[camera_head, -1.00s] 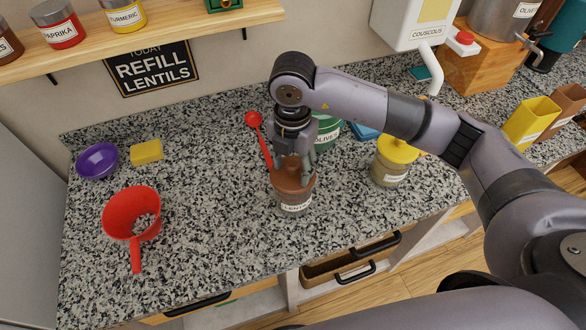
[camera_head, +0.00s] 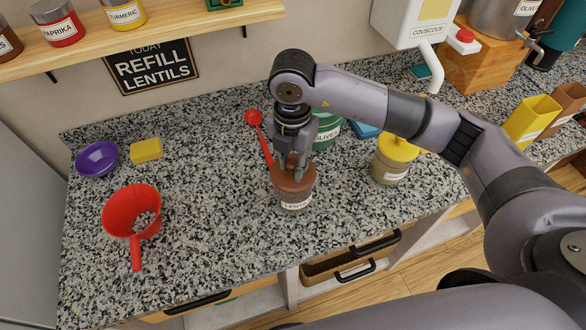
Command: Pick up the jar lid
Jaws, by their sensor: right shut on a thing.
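The jar (camera_head: 296,202) labelled as lentils stands upright on the granite counter. Its brown lid (camera_head: 305,182) is on top of the jar, or so close to it that no gap shows. My right gripper (camera_head: 293,170) points down from above and is shut on the lid, with its fingers around the lid's middle part. The fingers and wrist hide part of the lid. My left gripper is not in view.
A red funnel (camera_head: 132,212), purple bowl (camera_head: 97,160) and yellow sponge (camera_head: 146,150) lie left.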

